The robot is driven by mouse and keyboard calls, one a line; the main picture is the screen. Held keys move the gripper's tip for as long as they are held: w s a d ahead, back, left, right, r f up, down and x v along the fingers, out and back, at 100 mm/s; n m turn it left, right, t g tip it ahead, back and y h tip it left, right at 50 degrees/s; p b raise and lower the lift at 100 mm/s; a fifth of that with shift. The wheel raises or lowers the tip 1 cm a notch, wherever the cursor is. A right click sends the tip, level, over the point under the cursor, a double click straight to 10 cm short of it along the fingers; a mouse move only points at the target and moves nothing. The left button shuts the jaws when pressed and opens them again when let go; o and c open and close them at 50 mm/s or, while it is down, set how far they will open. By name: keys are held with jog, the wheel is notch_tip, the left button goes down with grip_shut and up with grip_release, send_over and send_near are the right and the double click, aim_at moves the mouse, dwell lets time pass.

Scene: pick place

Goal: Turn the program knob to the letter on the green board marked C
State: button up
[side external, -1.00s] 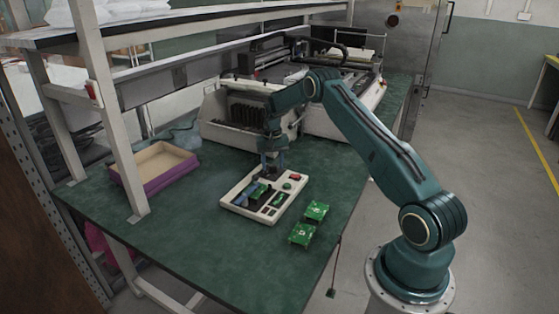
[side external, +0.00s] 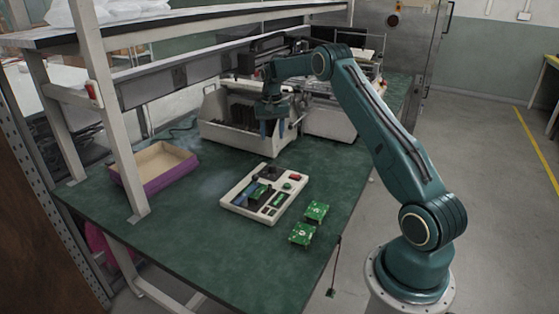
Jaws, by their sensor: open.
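A white test panel (side external: 235,207) lies on the green bench top. It carries a dark round part (side external: 267,173) near its back edge, which looks like the program knob, and small green, red and blue parts. Its markings are too small to read. Two green boards lie to the right of the panel, one farther back (side external: 317,211) and one nearer (side external: 302,234). I cannot tell whether either bears the letter C. My gripper (side external: 270,131) is open and empty, pointing down above and behind the panel, clear of it.
A purple-sided tray (side external: 157,186) with a bare inside stands at the left near a white shelf post (side external: 105,130). The front of the bench (side external: 215,255) is clear.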

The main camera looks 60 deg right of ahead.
jog(key=shift+r, duration=0.75)
jog(key=s+a+r+n+t, duration=0.15)
jog(key=s+a+r, duration=0.25)
jog(key=a+r, duration=0.6)
jog(key=s+a+r+n+t, duration=0.1)
jog(key=s+a+r+n, duration=0.3)
jog(key=a+r, duration=0.55)
jog(key=s+a+r+n+t, duration=0.2)
jog(key=s+a, duration=0.8)
jog(key=s, duration=0.2)
jog(key=s+a+f+n, duration=0.1)
jog(key=s+a+f, duration=0.1)
jog(key=s, duration=0.4)
jog(key=s+a+f+n+t, duration=0.1)
jog(key=s+a+f, duration=0.1)
jog(key=s, duration=0.5)
jog(key=shift+a+n, duration=0.35)
jog(key=shift+a, duration=0.1)
jog(key=shift+f, duration=0.1)
jog(key=shift+c, duration=0.5)
